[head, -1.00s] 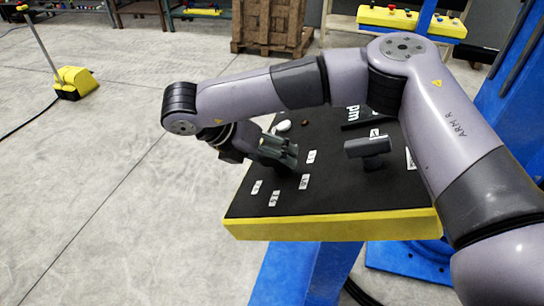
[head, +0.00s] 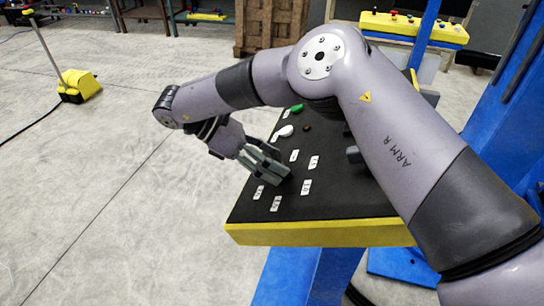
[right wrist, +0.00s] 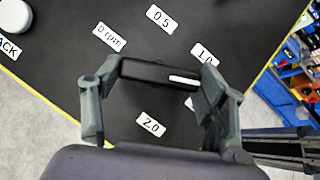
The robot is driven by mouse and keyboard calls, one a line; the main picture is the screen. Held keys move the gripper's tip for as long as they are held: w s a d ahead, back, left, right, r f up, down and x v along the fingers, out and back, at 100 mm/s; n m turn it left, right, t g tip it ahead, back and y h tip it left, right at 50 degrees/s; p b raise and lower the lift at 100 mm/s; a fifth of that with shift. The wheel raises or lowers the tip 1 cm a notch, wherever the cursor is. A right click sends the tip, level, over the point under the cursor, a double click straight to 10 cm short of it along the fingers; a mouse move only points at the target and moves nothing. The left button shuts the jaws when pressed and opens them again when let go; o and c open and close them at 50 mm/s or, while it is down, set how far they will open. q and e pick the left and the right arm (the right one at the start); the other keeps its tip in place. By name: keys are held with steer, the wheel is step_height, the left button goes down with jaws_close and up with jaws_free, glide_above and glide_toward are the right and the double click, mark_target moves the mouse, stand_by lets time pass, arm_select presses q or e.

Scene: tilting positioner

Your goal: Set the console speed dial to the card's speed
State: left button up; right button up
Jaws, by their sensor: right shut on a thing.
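My right gripper (head: 275,170) reaches down onto the black console top (head: 245,210), inside a ring of white speed labels. In the right wrist view its two fingers (right wrist: 160,90) are shut on the speed dial (right wrist: 150,72), a dark bar with a white pointer line. The line points to the right in that view, below the 1.0 label (right wrist: 203,54) and towards a label mostly hidden by a finger. The 0 rpm (right wrist: 109,37), 0.5 (right wrist: 160,18) and 2.0 (right wrist: 151,124) labels are readable. The card's speed cannot be read. My left gripper is not in view.
A white knob (head: 285,131), a green button (head: 297,108) and a small brown button (head: 307,127) sit farther back on the console. A grey handle (head: 354,155) is partly behind my right arm. A blue column (head: 500,110) stands at the right.

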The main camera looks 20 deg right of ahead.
steer(key=m+p, duration=0.1)
steer(key=m+g+p, duration=0.1)
steer(key=p, duration=0.1)
steer(key=m+g+p, duration=0.1)
steer(key=m, duration=0.1)
steer(key=shift+w+r+y, duration=0.15)
steer(key=shift+r+y, duration=0.15)
steer(key=shift+f+m+g+p, duration=0.3)
steer(key=shift+m+p, duration=0.7)
steer(key=shift+p, duration=0.2)
steer(key=o, duration=1.1)
steer(key=shift+o, duration=0.2)
